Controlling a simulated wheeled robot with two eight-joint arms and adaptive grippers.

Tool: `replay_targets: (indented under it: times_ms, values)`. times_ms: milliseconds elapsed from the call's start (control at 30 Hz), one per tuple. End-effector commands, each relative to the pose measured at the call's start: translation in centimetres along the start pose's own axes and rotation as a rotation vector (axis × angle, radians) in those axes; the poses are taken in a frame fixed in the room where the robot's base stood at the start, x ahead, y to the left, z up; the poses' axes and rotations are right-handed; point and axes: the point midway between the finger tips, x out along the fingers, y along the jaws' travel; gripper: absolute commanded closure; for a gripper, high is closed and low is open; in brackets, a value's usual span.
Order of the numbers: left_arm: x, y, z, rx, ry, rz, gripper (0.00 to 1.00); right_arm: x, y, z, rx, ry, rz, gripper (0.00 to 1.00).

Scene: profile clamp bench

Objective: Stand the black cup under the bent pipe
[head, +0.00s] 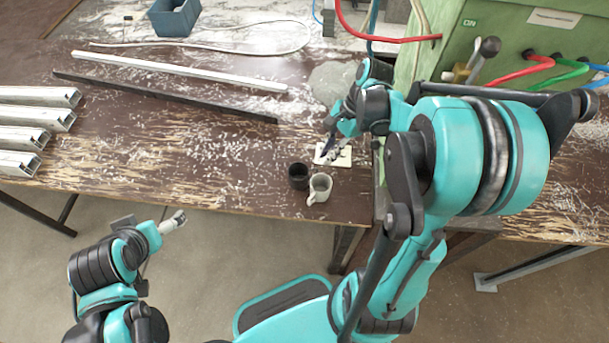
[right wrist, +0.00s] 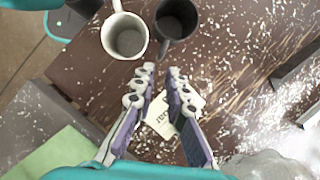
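The black cup (head: 298,176) stands upright near the bench's front edge. In the right wrist view, the black cup (right wrist: 176,20) is beyond the fingertips. A pale cup (head: 320,188) with a handle stands close beside it and also shows in the right wrist view (right wrist: 128,40). My right gripper (head: 329,146) is behind the cups; its fingers (right wrist: 163,72) are apart with nothing held between them. My left gripper (head: 173,222) is in front of the bench, too small to judge. I cannot clearly make out the bent pipe; my right arm covers much of that area.
A white printed card (head: 343,158) lies under the right gripper. A white bar (head: 180,71) and a dark bar (head: 165,96) lie behind. Metal profiles (head: 35,118) are at left, a blue bin (head: 174,17) at the back. A green machine (head: 500,50) with hoses stands at right.

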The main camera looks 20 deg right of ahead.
Motion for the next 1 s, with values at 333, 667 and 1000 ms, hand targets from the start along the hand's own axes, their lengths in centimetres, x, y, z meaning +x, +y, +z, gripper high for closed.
replay_targets:
  times_ms: [333,667,1000]
  values:
    - [1.8,0.0,1.3,0.000,0.000,0.000,0.00,4.1,0.1,-0.2,-0.004,0.002,0.000,0.87]
    - [2.9,0.0,2.1,0.000,0.000,0.000,0.00,7.1,0.1,-0.2,-0.004,0.003,-0.002,0.87]
    - [2.9,0.0,2.0,0.000,0.000,0.000,0.00,7.0,0.1,-0.1,-0.004,0.003,-0.001,1.00]
